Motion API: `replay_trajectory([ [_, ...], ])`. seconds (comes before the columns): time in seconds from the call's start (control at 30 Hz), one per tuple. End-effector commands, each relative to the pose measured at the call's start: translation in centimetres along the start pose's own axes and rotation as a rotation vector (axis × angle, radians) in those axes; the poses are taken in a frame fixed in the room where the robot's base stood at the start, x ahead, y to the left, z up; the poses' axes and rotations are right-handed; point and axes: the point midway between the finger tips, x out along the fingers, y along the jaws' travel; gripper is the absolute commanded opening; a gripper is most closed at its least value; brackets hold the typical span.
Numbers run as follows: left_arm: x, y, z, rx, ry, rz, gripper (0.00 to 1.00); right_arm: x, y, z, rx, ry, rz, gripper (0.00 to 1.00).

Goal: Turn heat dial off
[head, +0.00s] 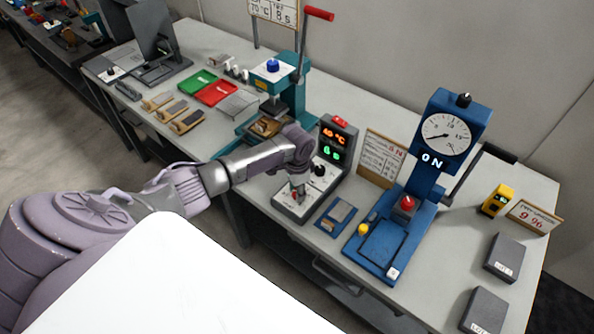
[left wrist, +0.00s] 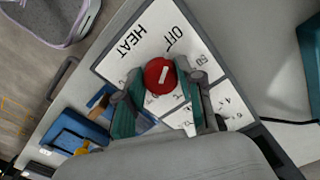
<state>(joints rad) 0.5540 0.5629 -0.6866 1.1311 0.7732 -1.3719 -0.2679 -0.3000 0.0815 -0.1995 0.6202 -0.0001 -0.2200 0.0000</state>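The heat dial (left wrist: 160,75) is a round red knob with a white mark, on a white panel (left wrist: 108,66) printed HEAT and OFF. OFF stands just above and right of the dial, and the mark runs nearly upright in the left wrist view. My left gripper (left wrist: 159,72) has its teal-padded fingers on either side of the dial, seemingly against its edges. In the head view my left gripper (head: 297,187) points down over the grey control box (head: 284,205) and mostly hides the dial. My right gripper is out of view.
The box's upright display (head: 333,141) shows red and green digits, with a black knob (head: 320,169) below it. A blue press (head: 428,190) with a gauge stands to the right, a teal press (head: 290,92) behind.

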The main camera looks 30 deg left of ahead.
Motion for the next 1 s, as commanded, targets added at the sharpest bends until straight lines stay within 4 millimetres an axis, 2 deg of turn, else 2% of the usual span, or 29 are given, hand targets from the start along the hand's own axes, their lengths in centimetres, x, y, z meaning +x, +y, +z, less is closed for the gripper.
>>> replay_trajectory([
  [0.03,-0.1,-0.1,-0.1,-0.002,0.004,-0.001,0.43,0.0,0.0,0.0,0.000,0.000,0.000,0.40],
  [0.13,-0.1,-0.1,-0.1,-0.001,0.003,-0.001,0.60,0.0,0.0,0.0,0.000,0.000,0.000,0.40],
  [0.17,-0.1,-0.1,-0.1,-0.001,0.003,-0.001,0.62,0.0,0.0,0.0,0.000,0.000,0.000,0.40],
  [0.43,-0.1,0.0,0.0,0.000,0.001,-0.001,0.62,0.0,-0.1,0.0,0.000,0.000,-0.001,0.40],
  [0.57,-0.9,-0.1,-0.1,0.001,0.002,-0.001,0.62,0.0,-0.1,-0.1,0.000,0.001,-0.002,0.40],
  [0.67,-2.4,-0.1,-0.1,0.002,0.004,-0.002,0.62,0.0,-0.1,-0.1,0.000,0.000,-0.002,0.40],
  [1.0,-9.4,-0.1,-0.1,0.001,0.004,-0.003,0.62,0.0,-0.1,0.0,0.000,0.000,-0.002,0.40],
])
